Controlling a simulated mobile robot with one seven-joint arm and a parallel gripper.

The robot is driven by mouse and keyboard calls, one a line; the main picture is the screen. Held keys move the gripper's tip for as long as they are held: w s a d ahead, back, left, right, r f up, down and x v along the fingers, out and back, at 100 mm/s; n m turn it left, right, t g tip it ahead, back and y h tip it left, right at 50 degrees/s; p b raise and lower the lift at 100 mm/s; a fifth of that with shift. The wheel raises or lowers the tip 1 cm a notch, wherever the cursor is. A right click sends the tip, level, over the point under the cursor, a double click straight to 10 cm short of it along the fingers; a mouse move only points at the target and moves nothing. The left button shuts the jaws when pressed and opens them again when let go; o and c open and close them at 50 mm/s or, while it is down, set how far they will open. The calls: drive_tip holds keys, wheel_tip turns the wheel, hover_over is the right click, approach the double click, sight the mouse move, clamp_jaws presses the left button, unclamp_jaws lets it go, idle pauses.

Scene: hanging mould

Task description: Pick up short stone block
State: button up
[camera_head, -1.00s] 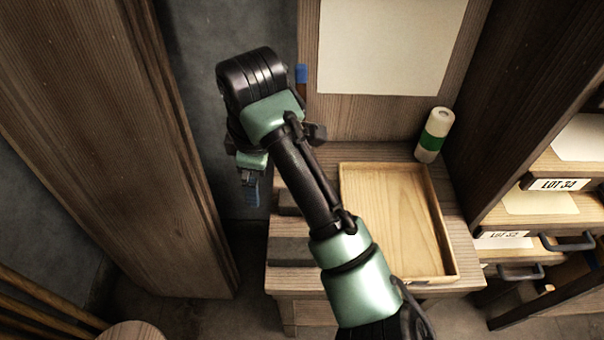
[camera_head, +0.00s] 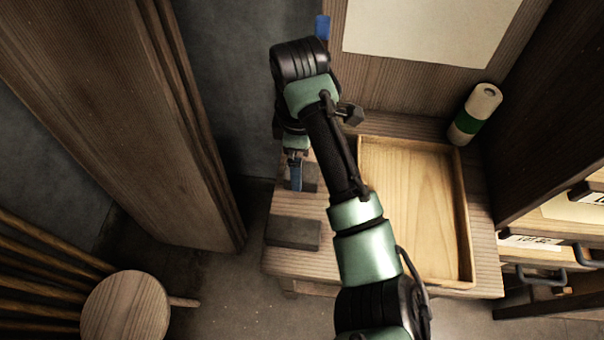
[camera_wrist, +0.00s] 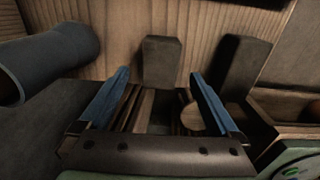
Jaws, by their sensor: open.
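Two dark grey stone blocks lie on the wooden bench. In the wrist view a smaller block (camera_wrist: 162,62) stands out centrally, between and just beyond my blue fingertips; a longer block (camera_wrist: 246,65) lies to its right. In the head view the rear block (camera_head: 311,178) is partly hidden by my gripper (camera_head: 296,186), and the front block (camera_head: 293,233) lies clear near the bench's left edge. The smaller block seems to be the rear one. My gripper, also in the wrist view (camera_wrist: 160,76), is open and empty, its fingers not visibly touching a block.
A shallow wooden tray (camera_head: 467,235) sits right of the blocks, partly behind my arm. A white-and-green cylinder (camera_head: 475,115) stands behind it. Drawers (camera_head: 535,250) are at right, a round stool (camera_head: 125,308) at lower left, a wooden post (camera_head: 130,110) at left.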

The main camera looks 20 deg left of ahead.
drive_tip(key=f, duration=0.5)
drive_tip(key=shift+d, duration=0.2)
drive_tip(key=shift+r, duration=0.1)
clamp_jaws()
